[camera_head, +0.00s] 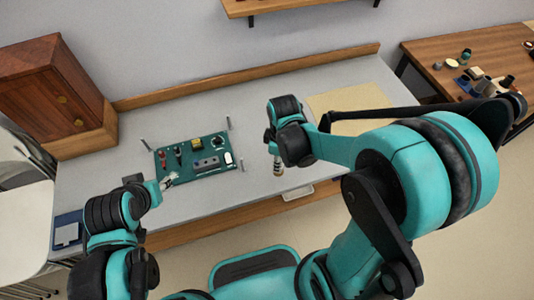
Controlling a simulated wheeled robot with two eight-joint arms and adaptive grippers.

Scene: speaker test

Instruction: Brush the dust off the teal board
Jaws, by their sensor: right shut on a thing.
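The teal board (222,168) lies on the grey bench top, left of centre. It carries several small parts, among them a yellow-topped block (196,143), red pieces and a grey block (206,163). Dust cannot be made out at this size. My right gripper (273,147) points down to the right of the board, clear of it. It is shut on a slim brush-like thing with a tan and dark lower end (278,168), mostly hidden by the gripper. My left gripper (168,182) is at the board's near left corner; its finger gap is too small to judge.
Thin grey posts (228,122) stand around the board. A tan mat (350,105) lies at the bench's back right, partly behind my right arm. A wooden cabinet (48,90) stands at the left. A blue tray (66,232) is at the near left. A wooden side table (440,52) holds small items.

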